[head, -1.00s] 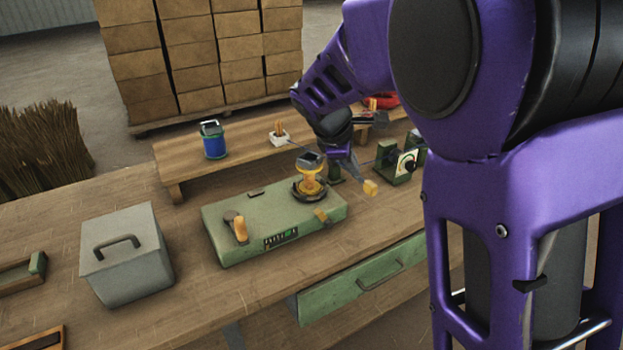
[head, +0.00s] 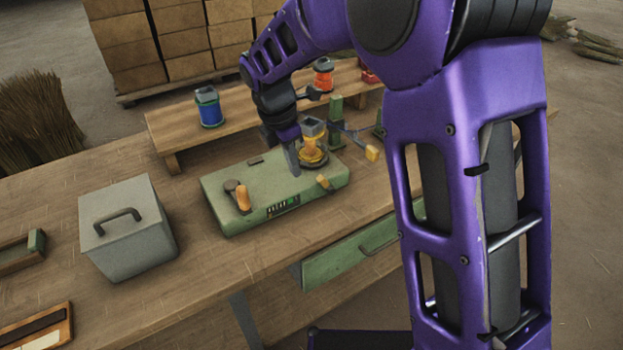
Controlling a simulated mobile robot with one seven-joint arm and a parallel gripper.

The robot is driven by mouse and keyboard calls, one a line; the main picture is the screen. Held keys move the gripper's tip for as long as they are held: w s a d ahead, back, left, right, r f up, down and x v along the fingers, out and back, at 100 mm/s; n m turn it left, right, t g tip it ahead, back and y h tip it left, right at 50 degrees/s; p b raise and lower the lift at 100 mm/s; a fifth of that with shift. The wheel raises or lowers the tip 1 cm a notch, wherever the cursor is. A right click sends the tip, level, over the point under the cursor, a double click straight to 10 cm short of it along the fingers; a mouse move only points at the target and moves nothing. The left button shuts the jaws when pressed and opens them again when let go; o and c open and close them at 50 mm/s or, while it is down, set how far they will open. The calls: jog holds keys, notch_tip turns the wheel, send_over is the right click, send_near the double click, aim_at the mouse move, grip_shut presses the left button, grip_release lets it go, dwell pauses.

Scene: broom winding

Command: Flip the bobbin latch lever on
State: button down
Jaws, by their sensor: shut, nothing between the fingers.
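The green winder box (head: 225,205) sits on the workbench. On its right end stands a bobbin with yellow-orange winding (head: 313,150) and a grey block on top. A short yellow-tipped lever (head: 324,182) is at the box's front edge, by the bobbin. A larger orange-handled lever (head: 243,198) stands on the left end. I cannot tell for sure which is the latch lever. My gripper (head: 294,168) is shut and empty, pointing down just left of the bobbin, over or near the box top. Whether its tips touch anything is not clear.
A yellow-ended arm (head: 372,153) reaches out beside a green post (head: 336,120), right of the box. A grey lidded box (head: 128,235) stands left. A blue spool (head: 208,108) and an orange spool (head: 324,75) stand on the rear shelf (head: 170,130). A green drawer (head: 345,262) is below.

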aim_at(323, 182)
jog(key=f, duration=0.3)
jog(key=d+f+b, duration=0.1)
jog(key=f, duration=0.3)
jog(key=w+f+b, duration=0.1)
jog(key=f, duration=0.2)
jog(key=shift+d+f, duration=0.2)
jog(key=shift+d, duration=0.1)
jog(key=shift+w+d+r, duration=0.7)
jog(key=shift+d+r, duration=0.25)
jog(key=shift+r, duration=0.1)
jog(key=shift+w+d+r, duration=0.25)
jog(key=shift+d+r, duration=0.05)
jog(key=shift+d, duration=0.1)
jog(key=shift+r+p, duration=0.1)
jog(key=shift+p, duration=0.2)
